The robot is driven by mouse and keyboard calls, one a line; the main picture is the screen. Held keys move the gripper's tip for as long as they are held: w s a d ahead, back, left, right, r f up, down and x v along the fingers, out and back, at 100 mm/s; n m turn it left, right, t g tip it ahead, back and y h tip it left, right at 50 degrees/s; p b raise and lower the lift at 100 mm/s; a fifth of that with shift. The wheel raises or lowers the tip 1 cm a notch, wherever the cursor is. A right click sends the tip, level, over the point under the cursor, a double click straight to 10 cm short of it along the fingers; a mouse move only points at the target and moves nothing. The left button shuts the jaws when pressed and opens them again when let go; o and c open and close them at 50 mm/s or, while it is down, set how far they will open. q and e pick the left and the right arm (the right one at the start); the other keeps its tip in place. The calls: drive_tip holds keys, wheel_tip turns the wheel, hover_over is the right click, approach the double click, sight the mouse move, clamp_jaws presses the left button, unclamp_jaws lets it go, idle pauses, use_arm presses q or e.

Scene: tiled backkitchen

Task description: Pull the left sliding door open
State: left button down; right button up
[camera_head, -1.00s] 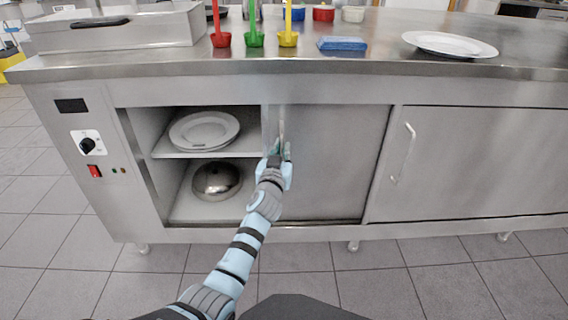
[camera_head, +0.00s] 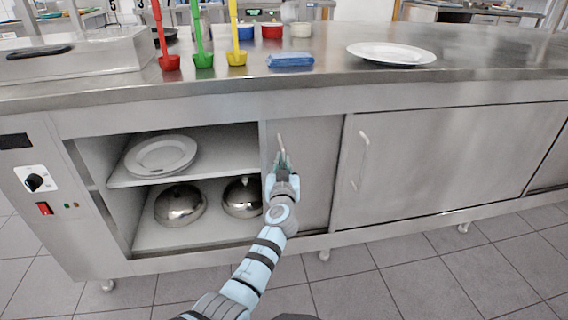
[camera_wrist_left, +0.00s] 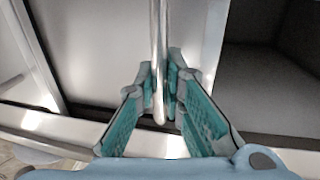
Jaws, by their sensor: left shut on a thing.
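The left sliding door (camera_head: 312,180) is a grey steel panel in the cabinet front, slid partly to the right, so the left part of the cabinet stands open. Its upright bar handle (camera_head: 281,145) is near the door's left edge. My left gripper (camera_head: 281,165) is shut on this handle. In the left wrist view, the teal finger pads (camera_wrist_left: 160,95) close around the handle's lower end (camera_wrist_left: 158,60). My right gripper is not in view.
The open part shows a shelf with white plates (camera_head: 160,155) and two steel domes (camera_head: 180,204) below. A second door (camera_head: 420,165) with its own handle is to the right. The worktop holds ladles (camera_head: 204,60), a blue packet (camera_head: 290,61) and a plate (camera_head: 391,53).

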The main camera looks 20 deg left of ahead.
use_arm(q)
drive_tip(key=c, duration=1.7)
unclamp_jaws()
drive_tip(key=shift+d, duration=0.2)
drive_tip(key=shift+o, duration=0.2)
wheel_tip(320, 180, up, 10)
drive_tip(key=shift+f, duration=0.1)
